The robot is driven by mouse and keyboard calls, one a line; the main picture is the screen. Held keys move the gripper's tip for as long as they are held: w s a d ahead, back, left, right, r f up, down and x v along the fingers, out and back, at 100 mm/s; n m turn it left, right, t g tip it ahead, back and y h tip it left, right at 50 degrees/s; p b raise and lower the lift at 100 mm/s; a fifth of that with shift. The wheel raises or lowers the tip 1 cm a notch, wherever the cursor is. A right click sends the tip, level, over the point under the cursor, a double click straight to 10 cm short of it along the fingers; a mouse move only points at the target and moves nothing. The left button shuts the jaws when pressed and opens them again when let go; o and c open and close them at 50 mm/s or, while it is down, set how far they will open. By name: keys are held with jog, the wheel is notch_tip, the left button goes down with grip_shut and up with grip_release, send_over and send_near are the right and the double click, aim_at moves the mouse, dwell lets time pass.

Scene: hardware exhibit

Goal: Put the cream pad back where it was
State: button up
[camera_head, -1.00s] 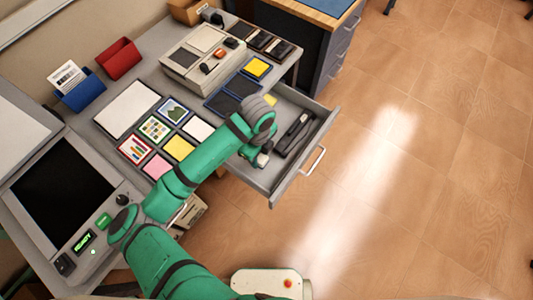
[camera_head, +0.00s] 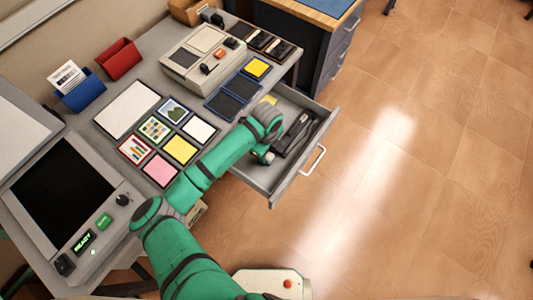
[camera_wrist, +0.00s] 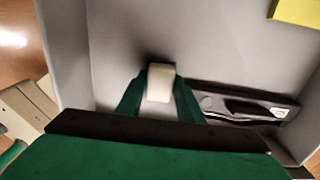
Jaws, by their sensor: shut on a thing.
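The cream pad (camera_wrist: 160,84) is a small pale block between the fingertips of my gripper (camera_wrist: 160,92) in the wrist view. My gripper is shut on it, over or inside the open grey drawer (camera_head: 272,182). The drawer floor (camera_wrist: 230,50) lies around the pad in the wrist view; I cannot tell whether the pad touches it. In the head view my gripper (camera_head: 264,158) is near the drawer's left side, mostly hidden by my wrist.
A black holder with dark tools (camera_head: 296,135) lies in the drawer, right of my gripper. A yellow pad (camera_wrist: 297,10) lies in the drawer's far part. The desk above holds framed cards (camera_head: 180,148), dark empty-looking frames (camera_head: 238,88) and a grey machine (camera_head: 205,58).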

jog(key=shift+f, duration=0.1)
jog(key=o, duration=0.9)
